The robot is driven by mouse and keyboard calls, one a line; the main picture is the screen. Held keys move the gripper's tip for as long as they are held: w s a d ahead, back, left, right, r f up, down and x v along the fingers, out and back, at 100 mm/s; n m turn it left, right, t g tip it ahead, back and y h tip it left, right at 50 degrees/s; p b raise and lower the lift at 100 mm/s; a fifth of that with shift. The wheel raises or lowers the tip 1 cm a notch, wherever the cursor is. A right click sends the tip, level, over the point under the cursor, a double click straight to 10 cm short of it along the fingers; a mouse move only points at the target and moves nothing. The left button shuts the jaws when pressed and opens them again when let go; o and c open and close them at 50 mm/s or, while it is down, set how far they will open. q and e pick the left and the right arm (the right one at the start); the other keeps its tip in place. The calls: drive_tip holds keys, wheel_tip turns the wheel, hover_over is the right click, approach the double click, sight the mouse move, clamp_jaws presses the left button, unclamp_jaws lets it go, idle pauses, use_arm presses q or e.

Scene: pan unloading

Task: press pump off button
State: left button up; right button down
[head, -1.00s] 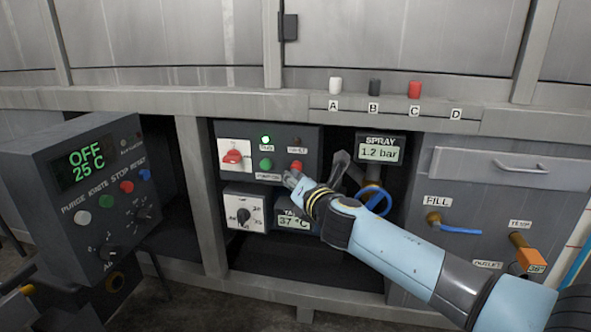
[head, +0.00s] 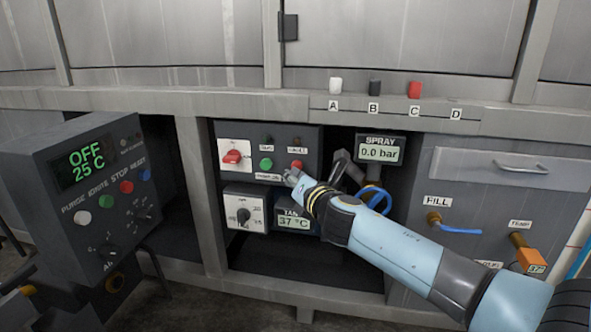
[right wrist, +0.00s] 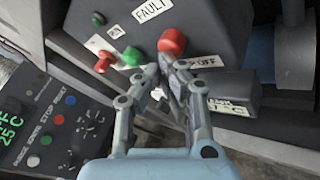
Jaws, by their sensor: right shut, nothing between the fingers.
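The pump control box (head: 310,140) is in the middle of the head view. It carries a red rotary switch (head: 233,157), a green button (head: 266,163) and the red off button (head: 296,165). Its lamp (head: 267,141) above the green button is dark. My right gripper (head: 290,174) is shut and empty, its fingertips just below the red button. In the right wrist view the tips (right wrist: 166,64) lie close under the red button (right wrist: 172,42), beside the green button (right wrist: 132,57); I cannot tell whether they touch it. My left gripper is not in view.
The spray display (head: 380,149) reads 0.0 bar. A tank display (head: 295,222) and a dial (head: 243,214) sit below the box. A burner panel (head: 90,190) showing OFF stands at left. A blue-handled valve (head: 375,198) is behind my right arm.

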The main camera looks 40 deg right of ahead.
drive_tip(key=shift+s+a, duration=0.55)
drive_tip(key=shift+a, duration=0.1)
drive_tip(key=shift+s+a, duration=0.1)
drive_tip(key=s+a, duration=0.3)
drive_tip(key=shift+a, duration=0.3)
idle(0.7)
